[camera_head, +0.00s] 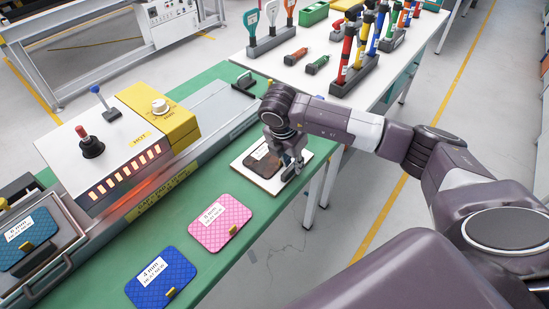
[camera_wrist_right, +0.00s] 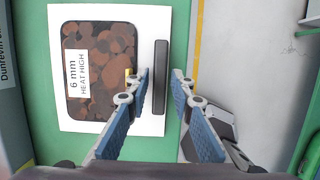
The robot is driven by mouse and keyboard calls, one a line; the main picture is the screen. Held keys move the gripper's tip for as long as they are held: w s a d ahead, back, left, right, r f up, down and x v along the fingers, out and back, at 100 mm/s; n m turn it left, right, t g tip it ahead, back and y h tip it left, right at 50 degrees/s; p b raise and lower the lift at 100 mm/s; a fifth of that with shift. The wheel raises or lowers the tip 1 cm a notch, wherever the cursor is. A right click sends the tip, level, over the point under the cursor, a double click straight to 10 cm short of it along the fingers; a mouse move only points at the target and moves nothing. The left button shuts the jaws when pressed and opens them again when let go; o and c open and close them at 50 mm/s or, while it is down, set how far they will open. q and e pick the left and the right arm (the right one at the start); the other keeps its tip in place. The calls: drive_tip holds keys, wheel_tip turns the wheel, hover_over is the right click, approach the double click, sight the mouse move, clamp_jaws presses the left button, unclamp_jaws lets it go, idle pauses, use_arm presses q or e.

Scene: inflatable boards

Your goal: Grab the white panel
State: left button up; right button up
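The white panel (camera_head: 254,179) lies flat near the green bench's right edge, with a brown mottled pad (camera_head: 262,161) on it. In the right wrist view, the panel (camera_wrist_right: 120,13) shows the pad labelled "6 mm HEAT HIGH" (camera_wrist_right: 77,75) and a dark bar handle (camera_wrist_right: 161,60) along its right side. My right gripper (camera_head: 291,168) is over the handle end. In the wrist view its fingers (camera_wrist_right: 160,76) are open, one on each side of the bar, with gaps visible. Whether the tips reach down beside the bar is unclear. My left gripper is not in view.
A pink pad (camera_head: 220,222) and a blue pad (camera_head: 160,278) lie on the green bench (camera_head: 205,262). A heater machine (camera_head: 115,150) with a glowing slot stands to the left. A white table (camera_head: 300,75) with several tools is behind. Open floor lies to the right.

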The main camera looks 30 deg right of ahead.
drive_tip(key=shift+f, duration=0.3)
clamp_jaws()
drive_tip(key=shift+r, duration=0.1)
